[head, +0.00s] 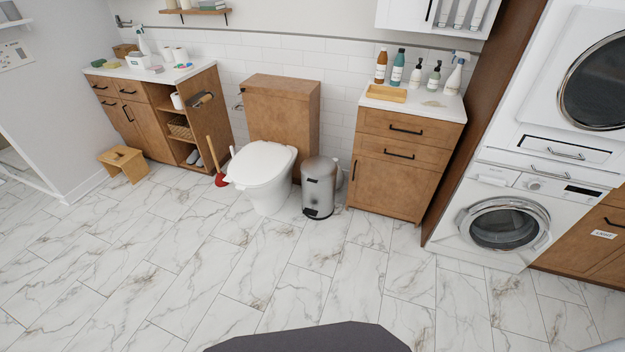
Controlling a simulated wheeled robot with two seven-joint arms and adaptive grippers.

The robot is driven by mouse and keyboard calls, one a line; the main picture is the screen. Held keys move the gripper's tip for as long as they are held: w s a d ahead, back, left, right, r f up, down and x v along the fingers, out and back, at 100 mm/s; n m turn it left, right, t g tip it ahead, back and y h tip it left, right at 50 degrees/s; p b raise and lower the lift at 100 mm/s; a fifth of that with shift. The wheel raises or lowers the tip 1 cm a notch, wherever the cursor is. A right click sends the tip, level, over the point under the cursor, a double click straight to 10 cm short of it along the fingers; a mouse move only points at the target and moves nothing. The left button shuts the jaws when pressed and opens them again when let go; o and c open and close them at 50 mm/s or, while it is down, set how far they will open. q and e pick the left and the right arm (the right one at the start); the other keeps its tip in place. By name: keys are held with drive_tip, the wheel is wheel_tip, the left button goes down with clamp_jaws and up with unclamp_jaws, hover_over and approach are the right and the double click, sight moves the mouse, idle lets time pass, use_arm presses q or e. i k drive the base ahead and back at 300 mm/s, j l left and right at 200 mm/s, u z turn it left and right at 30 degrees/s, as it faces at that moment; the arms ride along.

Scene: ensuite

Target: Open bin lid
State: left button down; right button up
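In the head view a silver cylindrical pedal bin (319,188) stands upright on the floor against the back wall. It sits between the white toilet and a wooden cabinet. Its rounded metal lid (320,166) looks shut. A dark pedal (316,214) shows at the front of its base. The bin is some way ahead of me across open floor. Neither of my grippers is in view.
The toilet (262,170) is close to the bin's left, with a red plunger (220,178) beyond it. The wooden cabinet (402,158) is on its right. A washing machine (500,222) stands farther right. The tiled floor (270,275) ahead is clear.

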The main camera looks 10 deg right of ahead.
sight(315, 168)
drive_tip(key=i+j+z, duration=0.1)
drive_tip(key=i+z, duration=0.2)
drive_tip(key=i, duration=0.15)
drive_tip(key=i+j+z, duration=0.25)
drive_tip(key=i, duration=0.25)
drive_tip(key=i+j+z, duration=0.3)
drive_tip(key=i, duration=0.15)
